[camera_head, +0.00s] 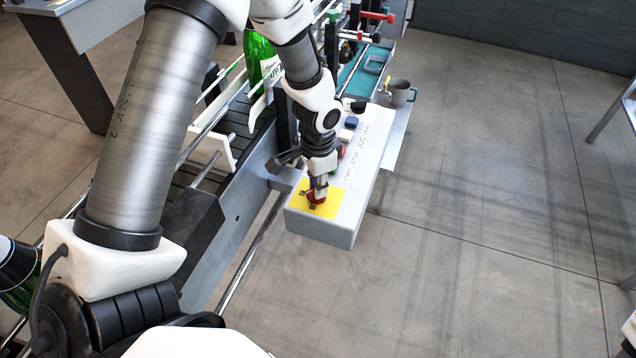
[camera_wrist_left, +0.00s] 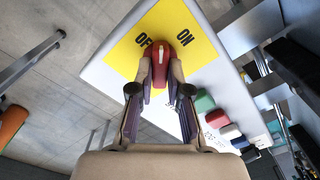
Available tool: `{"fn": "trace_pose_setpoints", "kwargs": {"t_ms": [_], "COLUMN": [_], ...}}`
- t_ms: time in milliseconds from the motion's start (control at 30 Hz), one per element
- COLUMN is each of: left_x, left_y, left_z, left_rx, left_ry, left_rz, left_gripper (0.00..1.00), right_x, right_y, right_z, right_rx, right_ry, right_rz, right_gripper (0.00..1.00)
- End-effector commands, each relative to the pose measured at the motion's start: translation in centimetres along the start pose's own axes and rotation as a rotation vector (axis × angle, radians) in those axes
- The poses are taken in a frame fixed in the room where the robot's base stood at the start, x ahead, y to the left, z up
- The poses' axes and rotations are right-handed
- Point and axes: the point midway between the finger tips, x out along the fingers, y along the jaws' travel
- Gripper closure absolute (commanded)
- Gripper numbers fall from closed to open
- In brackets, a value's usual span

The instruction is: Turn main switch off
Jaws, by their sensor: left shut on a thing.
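The main switch is a red knob (camera_wrist_left: 160,48) on a yellow plate (camera_head: 328,210) at the near end of a light grey control box. The plate also shows in the left wrist view (camera_wrist_left: 123,54), with the words OFF and ON printed on either side of the knob. My left gripper (camera_head: 316,194) reaches down onto the knob. In the left wrist view its two fingers (camera_wrist_left: 162,75) are shut on the knob's sides. The knob lies roughly in line with the fingers; I cannot tell its exact setting.
The control box (camera_head: 338,233) carries several push buttons, partly hidden by my arm. A conveyor line (camera_head: 228,150) with a green bottle (camera_head: 257,50) runs along its left side. A grey mug (camera_head: 399,93) stands at the box's far end.

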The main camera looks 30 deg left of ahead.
Motion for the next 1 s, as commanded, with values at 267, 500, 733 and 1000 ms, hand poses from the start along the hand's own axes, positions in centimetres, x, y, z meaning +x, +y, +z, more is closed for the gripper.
{"fn": "trace_pose_setpoints", "kwargs": {"t_ms": [267,500,733,1000], "left_x": [0.4,0.4,0.4,0.3], "left_y": [0.2,0.2,0.2,0.2], "left_z": [0.4,0.3,0.4,0.4], "left_rx": [-0.261,-0.48,-0.646,-0.753], "left_ry": [-0.011,-0.012,-0.013,-0.013], "left_rz": [0.005,0.004,0.003,0.002], "left_gripper": [1.0,1.0,1.0,1.0], "right_x": [0.4,0.8,1.2,1.4], "right_y": [0.0,0.0,0.0,0.0], "right_z": [0.0,0.0,0.0,0.0], "right_rx": [0.0,0.0,0.0,0.0], "right_ry": [0.0,0.0,0.0,0.0], "right_rz": [0.0,0.0,0.0,0.0], "right_gripper": [0.6,0.6,0.6,0.6]}}
